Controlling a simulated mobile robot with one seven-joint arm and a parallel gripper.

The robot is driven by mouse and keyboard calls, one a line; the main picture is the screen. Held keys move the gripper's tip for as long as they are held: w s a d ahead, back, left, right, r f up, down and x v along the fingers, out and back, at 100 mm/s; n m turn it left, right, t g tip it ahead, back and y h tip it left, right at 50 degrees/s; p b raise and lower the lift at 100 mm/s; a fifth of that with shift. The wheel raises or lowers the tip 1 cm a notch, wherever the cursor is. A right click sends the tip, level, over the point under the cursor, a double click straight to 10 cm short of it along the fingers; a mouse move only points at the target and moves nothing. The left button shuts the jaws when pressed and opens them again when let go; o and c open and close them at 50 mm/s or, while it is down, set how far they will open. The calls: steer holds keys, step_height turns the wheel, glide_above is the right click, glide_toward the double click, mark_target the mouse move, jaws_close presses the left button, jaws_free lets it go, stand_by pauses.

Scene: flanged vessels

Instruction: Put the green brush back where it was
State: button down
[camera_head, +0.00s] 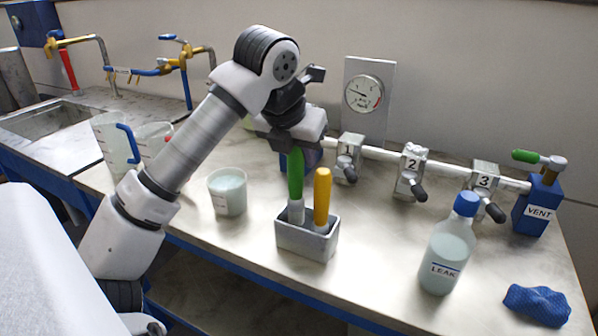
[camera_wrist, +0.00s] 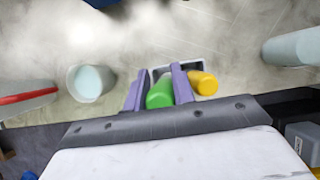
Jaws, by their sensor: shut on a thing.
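The green brush (camera_head: 296,174) stands upright with its pale lower end inside the left part of the grey holder (camera_head: 307,243). My gripper (camera_head: 298,150) is above the holder, its fingers around the top of the green handle. In the wrist view the purple fingers of my gripper (camera_wrist: 158,92) are on both sides of the green brush (camera_wrist: 160,94), shut on it. A yellow brush (camera_head: 322,192) stands in the right part of the same holder; it also shows in the wrist view (camera_wrist: 203,83). Whether the green brush touches the holder's bottom is hidden.
A beaker (camera_head: 228,192) stands left of the holder. A bottle marked LEAK (camera_head: 447,250) and a blue cloth (camera_head: 537,304) are to the right. Behind run a pipe with numbered valves (camera_head: 412,172) and a gauge (camera_head: 364,93). Jugs (camera_head: 112,140) are at the left.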

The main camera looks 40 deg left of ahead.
mark_target(299, 174)
steer(key=shift+f, duration=2.1)
steer(key=shift+f, duration=0.2)
steer(key=c, duration=1.5)
jaws_free()
steer(key=shift+o, duration=0.2)
steer(key=shift+r, duration=0.1)
